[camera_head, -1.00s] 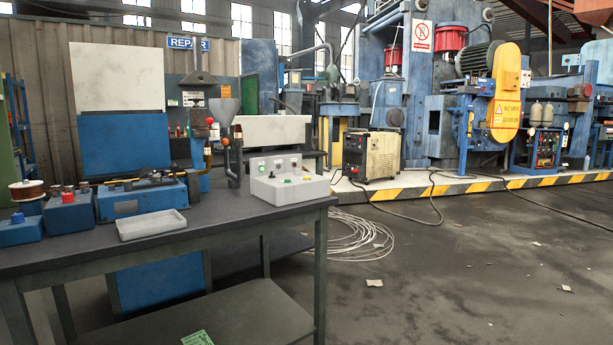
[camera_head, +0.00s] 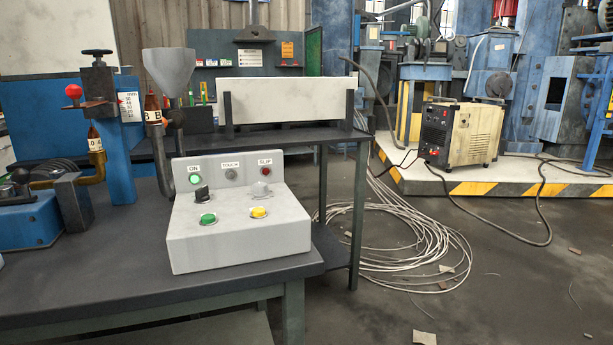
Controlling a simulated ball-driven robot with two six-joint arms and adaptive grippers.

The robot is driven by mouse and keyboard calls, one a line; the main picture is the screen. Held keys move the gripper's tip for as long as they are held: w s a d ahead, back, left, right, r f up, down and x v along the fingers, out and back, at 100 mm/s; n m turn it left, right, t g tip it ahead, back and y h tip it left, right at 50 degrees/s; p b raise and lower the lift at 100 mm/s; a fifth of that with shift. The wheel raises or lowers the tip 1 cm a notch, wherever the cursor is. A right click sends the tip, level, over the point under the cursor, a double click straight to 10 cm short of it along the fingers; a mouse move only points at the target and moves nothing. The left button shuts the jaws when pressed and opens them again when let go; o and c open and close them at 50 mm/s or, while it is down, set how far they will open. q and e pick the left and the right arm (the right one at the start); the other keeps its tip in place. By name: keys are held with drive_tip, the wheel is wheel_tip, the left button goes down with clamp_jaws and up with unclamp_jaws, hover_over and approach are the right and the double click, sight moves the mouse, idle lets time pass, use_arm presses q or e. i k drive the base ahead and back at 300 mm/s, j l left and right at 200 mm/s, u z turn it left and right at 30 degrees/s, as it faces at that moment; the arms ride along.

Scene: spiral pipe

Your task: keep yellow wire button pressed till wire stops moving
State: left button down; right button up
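The yellow button (camera_head: 258,212) is on the lower right of the sloped top of a light grey control box (camera_head: 240,246). A green button (camera_head: 208,219) is to its left, with a black knob (camera_head: 201,193) and a grey knob (camera_head: 261,189) behind. The upright back panel has a green lamp (camera_head: 195,179) under "ON", a grey one under a label that seems to read "TOUCH", and a red lamp (camera_head: 265,173) under "SLIP". Nothing touches the yellow button. No wire at the box can be made out. Neither of my grippers is in view.
The box stands near the right end of a dark workbench (camera_head: 110,271). A grey funnel (camera_head: 168,72) on a bent pipe and a blue machine with a red ball knob (camera_head: 73,91) stand to its left. Coiled cable (camera_head: 400,250) lies on the floor to the right.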

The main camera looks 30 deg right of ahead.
sight(257, 212)
drive_tip(key=i+l, duration=0.1)
drive_tip(key=l, duration=0.45)
drive_tip(key=i+l+u, duration=0.1)
drive_tip(key=l, duration=0.4)
drive_tip(key=i+l+u, duration=0.1)
drive_tip(key=l, duration=0.45)
drive_tip(key=i+l, duration=0.15)
drive_tip(key=l, duration=0.4)
